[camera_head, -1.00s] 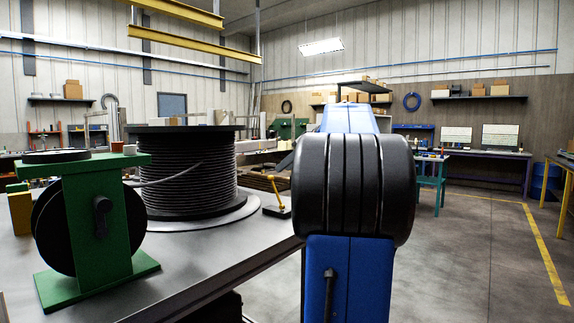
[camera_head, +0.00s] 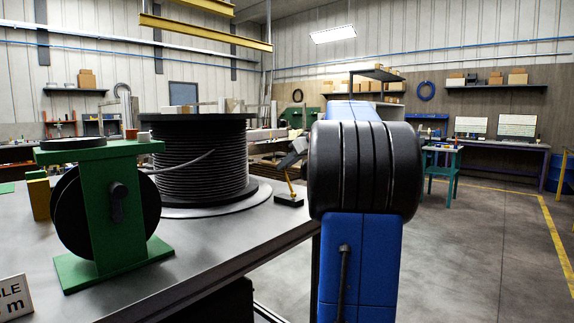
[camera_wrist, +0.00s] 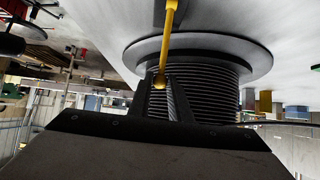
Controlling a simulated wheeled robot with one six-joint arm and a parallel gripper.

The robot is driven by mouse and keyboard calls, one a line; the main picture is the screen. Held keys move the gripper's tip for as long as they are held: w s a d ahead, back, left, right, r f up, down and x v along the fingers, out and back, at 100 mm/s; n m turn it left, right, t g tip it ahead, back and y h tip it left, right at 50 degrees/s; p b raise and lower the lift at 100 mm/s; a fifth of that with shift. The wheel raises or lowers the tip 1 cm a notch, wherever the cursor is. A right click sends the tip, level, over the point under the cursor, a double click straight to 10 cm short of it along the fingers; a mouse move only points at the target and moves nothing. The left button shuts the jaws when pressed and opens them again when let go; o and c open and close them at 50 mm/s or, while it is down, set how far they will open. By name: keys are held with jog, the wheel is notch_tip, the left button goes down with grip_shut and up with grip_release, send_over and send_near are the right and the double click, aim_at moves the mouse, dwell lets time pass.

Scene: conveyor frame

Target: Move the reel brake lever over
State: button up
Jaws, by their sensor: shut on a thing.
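The yellow reel brake lever (camera_head: 290,184) stands on a small dark base (camera_head: 289,201) at the right edge of the grey table, beside the big cable reel (camera_head: 200,160). It leans to the left. My gripper (camera_head: 287,164) is at the lever's top end, coming in from the right, mostly hidden behind my blue and black arm. In the wrist view the lever (camera_wrist: 168,40) runs from the top edge down to its tip between the dark fingers of my gripper (camera_wrist: 163,85), which are shut on it. The reel (camera_wrist: 205,70) shows behind.
A green stand with a black wheel (camera_head: 112,210) is on the table at the left, with a cable running to the big reel. A yellow block (camera_head: 38,198) stands behind it. Open floor lies to the right.

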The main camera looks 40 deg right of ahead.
jog(key=shift+s+d+r, duration=0.1)
jog(key=shift+s+r, duration=0.2)
jog(key=shift+s, duration=0.5)
jog(key=shift+s+d+r, duration=0.1)
jog(key=shift+s+r, duration=0.2)
jog(key=shift+s, duration=0.45)
jog(key=shift+s, duration=0.15)
jog(key=shift+s+d, duration=0.1)
jog(key=shift+s, duration=1.5)
jog(key=shift+s+d+f, duration=0.1)
jog(key=shift+s+f, duration=0.05)
jog(key=shift+s, duration=0.6)
jog(key=shift+s+f, duration=0.15)
jog(key=shift+s, duration=0.6)
